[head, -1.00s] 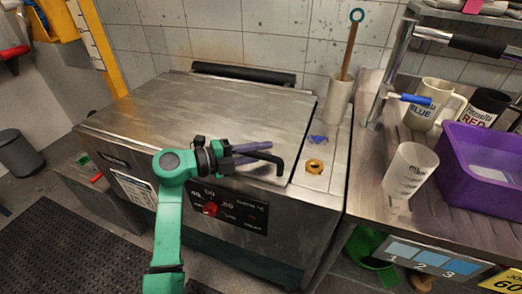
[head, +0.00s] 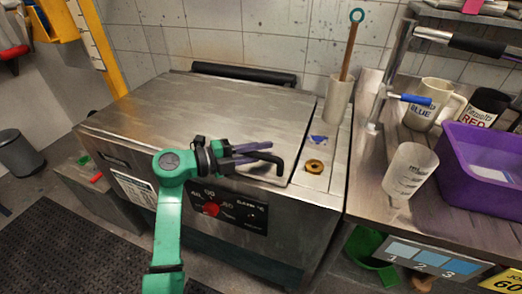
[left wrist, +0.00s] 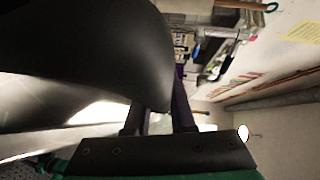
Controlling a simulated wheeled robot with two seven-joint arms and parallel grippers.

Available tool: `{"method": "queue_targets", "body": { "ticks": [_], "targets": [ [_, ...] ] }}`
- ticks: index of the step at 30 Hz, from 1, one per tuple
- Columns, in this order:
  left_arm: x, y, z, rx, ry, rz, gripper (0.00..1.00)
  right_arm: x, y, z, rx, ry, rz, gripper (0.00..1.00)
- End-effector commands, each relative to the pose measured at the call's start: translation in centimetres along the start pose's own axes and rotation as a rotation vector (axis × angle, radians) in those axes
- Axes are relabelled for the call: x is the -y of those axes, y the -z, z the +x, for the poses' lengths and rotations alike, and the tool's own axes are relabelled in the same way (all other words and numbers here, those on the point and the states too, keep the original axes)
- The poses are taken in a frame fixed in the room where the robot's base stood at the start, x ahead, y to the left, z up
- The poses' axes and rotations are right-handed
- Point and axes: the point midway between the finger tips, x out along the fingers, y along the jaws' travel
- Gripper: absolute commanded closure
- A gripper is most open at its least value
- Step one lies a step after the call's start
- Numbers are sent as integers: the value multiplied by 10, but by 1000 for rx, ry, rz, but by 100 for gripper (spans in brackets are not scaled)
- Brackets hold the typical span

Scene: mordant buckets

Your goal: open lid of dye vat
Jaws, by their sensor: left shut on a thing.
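The dye vat (head: 317,228) is a steel box in the middle of the head view. Its flat steel lid (head: 215,110) lies down over the top, and no gap under it is clear to me. A black bar handle (head: 281,168) runs along the lid's front edge. My left gripper (head: 262,151) is at this handle, its dark fingers shut on it. In the left wrist view, a large dark shape fills the upper left and hides much of the fingers (left wrist: 160,120). My right gripper is in neither view.
A control panel with a red knob (head: 211,209) is on the vat's front. A holder with a stick (head: 339,98) stands at the vat's back right. On the right bench are a white beaker (head: 409,172), mugs and a purple bin (head: 480,205). A tiled wall stands behind.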

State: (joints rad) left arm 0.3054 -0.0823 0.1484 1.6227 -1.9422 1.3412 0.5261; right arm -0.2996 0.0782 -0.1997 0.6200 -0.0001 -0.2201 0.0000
Motion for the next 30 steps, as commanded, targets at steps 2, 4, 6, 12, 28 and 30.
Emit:
{"method": "queue_targets", "body": {
  "ticks": [2,4,6,12,28,30],
  "targets": [
    [2,0,0,-1,-6,-4,100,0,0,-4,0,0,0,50],
    [8,1,-1,-1,-11,-10,100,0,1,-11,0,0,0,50],
    [16,1,-2,-1,-20,-18,100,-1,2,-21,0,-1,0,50],
    [56,3,-4,0,-67,-65,100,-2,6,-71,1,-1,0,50],
    [194,-15,11,2,-302,-300,100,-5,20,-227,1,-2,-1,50],
    [207,-20,15,1,-329,-328,100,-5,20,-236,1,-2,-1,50]
  ]
}}
